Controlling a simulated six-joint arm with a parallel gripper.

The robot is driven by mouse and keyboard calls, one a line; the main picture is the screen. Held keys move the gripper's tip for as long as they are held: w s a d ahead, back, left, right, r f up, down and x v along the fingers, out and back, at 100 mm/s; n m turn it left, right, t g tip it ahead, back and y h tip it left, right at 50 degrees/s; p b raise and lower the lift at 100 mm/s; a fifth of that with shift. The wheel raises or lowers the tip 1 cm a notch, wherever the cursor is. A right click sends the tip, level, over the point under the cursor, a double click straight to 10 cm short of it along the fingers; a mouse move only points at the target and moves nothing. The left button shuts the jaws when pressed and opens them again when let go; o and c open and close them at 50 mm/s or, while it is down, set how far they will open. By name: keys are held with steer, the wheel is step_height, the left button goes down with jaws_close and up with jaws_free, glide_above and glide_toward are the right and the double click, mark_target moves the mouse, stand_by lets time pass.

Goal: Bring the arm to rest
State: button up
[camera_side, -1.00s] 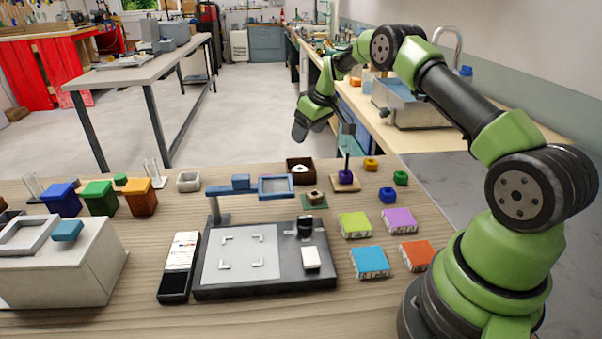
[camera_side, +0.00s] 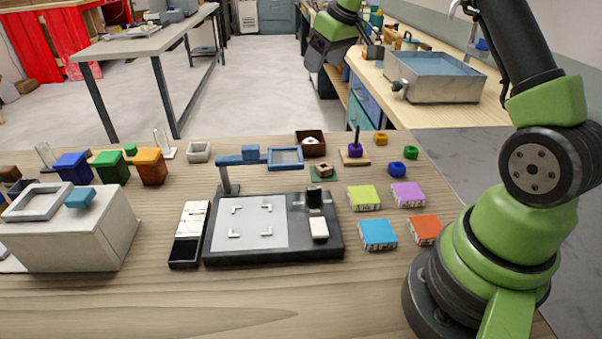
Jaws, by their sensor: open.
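My gripper (camera_side: 371,52) is at the top of the view, raised well above the back edge of the wooden table (camera_side: 250,303). It is open, and I see nothing held in it. It is seen from the side and small, so the gap between its fingers is hard to make out. My arm rises from its base at the right, and its upper part runs out of the top of the view.
A black tray with a white sheet (camera_side: 250,225) and a blue-framed lens (camera_side: 285,157) on a stand fill the middle. Coloured bins (camera_side: 111,168), a white box (camera_side: 85,240) and coloured blocks (camera_side: 378,233) stand around it. The front of the table is clear.

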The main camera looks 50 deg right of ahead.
steer(key=s+a+r+m+t, duration=0.1)
steer(key=s+a+r+m, duration=0.1)
steer(key=s+a+r, duration=1.15)
steer(key=s+a+f+y, duration=0.1)
steer(key=s+a+f, duration=0.1)
steer(key=s, duration=0.4)
steer(key=s+a+f+m+t+y, duration=0.1)
steer(key=s+a+f, duration=0.2)
steer(key=s+a, duration=0.2)
steer(key=shift+s+f+m, duration=0.15)
steer(key=shift+s+m, duration=0.15)
steer(key=shift+s, duration=0.4)
